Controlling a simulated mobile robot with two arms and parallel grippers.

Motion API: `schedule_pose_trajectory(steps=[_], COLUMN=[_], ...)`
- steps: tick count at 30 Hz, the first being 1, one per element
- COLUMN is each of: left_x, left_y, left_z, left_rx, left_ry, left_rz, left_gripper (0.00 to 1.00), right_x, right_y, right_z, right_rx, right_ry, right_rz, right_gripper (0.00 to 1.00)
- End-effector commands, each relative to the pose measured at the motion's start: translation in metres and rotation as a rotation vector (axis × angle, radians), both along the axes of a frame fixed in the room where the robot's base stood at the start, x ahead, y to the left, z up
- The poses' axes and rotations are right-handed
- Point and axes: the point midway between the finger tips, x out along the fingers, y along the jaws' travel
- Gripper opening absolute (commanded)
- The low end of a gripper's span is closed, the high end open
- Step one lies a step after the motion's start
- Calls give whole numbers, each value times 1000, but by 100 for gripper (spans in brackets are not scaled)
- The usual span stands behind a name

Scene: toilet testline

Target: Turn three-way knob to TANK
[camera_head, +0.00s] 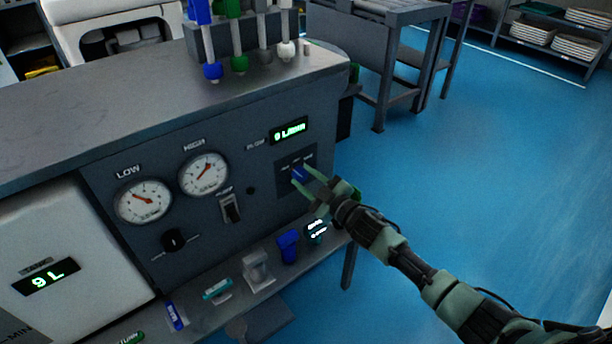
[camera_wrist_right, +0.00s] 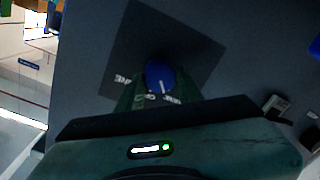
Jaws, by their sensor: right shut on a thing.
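The blue knob (camera_head: 298,174) sits on a dark square plate (camera_head: 284,185) at the right end of the grey panel. Small labels run along the plate above it, too small to read in the head view. In the right wrist view the knob (camera_wrist_right: 158,75) shows a white line on its face, pointing towards the partly hidden labels at the lower side. My right gripper (camera_head: 309,182) is shut on the knob, with its green fingers on either side of it in the wrist view (camera_wrist_right: 160,88). My left gripper is out of view.
The panel also holds two gauges (camera_head: 143,203) (camera_head: 203,174), a black knob (camera_head: 173,240), a pump switch (camera_head: 230,208) and a flow display (camera_head: 289,131). Coloured fittings (camera_head: 257,270) lie on the shelf below. The blue floor (camera_head: 470,170) on the right is open.

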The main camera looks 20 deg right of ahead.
Motion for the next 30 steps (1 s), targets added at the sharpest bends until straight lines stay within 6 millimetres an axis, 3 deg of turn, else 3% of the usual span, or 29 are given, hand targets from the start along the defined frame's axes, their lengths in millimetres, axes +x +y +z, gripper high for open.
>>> schedule_pose_trajectory(steps=[12,28,29,30], left_x=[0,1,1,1], left_y=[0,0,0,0], left_z=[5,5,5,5], left_rx=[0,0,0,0], left_ry=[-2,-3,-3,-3], left_rz=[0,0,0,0], left_gripper=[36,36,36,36], right_x=[0,-1,-1,-1], right_y=[1,1,1,1], right_z=[0,-1,-1,-1], right_rx=[-165,-185,-185,-185], right_ry=[-59,-66,-66,-66], right_rz=[1,1,1,1], right_gripper=[0,0,44,55])
